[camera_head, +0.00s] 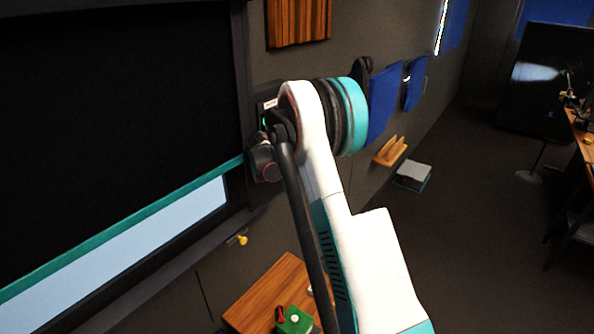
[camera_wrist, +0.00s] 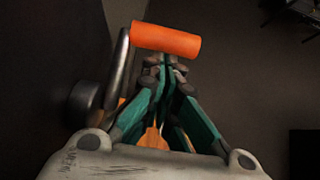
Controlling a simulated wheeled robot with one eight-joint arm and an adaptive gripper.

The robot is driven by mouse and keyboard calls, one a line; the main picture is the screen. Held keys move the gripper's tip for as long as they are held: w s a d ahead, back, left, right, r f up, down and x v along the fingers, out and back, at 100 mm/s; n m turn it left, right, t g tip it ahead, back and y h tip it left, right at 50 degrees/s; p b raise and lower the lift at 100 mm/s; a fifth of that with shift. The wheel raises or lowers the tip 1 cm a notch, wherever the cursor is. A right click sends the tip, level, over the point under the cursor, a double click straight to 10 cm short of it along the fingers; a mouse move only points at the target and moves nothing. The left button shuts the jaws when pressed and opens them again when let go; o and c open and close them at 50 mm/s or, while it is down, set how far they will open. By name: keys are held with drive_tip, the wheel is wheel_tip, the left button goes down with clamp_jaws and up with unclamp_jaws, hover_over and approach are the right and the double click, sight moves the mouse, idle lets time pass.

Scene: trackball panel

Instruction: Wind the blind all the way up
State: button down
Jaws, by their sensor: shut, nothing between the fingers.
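The dark blind (camera_head: 110,120) covers most of the window in the head view. Its teal bottom bar (camera_head: 120,227) slopes across the picture, with a pale strip of window (camera_head: 150,236) showing below it. In the wrist view an orange cylindrical handle (camera_wrist: 166,40) sits on a grey metal crank arm (camera_wrist: 119,72), beside a dark round hub (camera_wrist: 82,103) on the wall. My gripper (camera_wrist: 165,64) is shut and empty, its teal fingers together and their tips just below the orange handle in the picture. Whether they touch it, I cannot tell.
A wooden slatted panel (camera_head: 298,22) and blue panels (camera_head: 384,103) hang on the wall. A wooden table (camera_head: 262,292) with a green box (camera_head: 294,321) stands below. A yellow knob (camera_head: 242,240) is under the window. Open floor (camera_head: 470,215) lies to the right.

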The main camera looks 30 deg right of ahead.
drive_tip(key=shift+r+h+b, duration=0.1)
drive_tip(key=shift+h+b, duration=0.5)
drive_tip(key=shift+b, duration=0.1)
drive_tip(key=r+t+h+b, duration=0.1)
drive_tip(key=h+b, duration=0.2)
drive_tip(key=shift+a+r+b, duration=0.1)
drive_tip(key=shift+r+b, duration=0.1)
drive_tip(key=shift+b, duration=0.15)
idle(0.4)
drive_tip(key=s+a+b, duration=0.1)
drive_tip(key=s+a, duration=0.2)
drive_tip(key=a, duration=0.6)
idle(0.3)
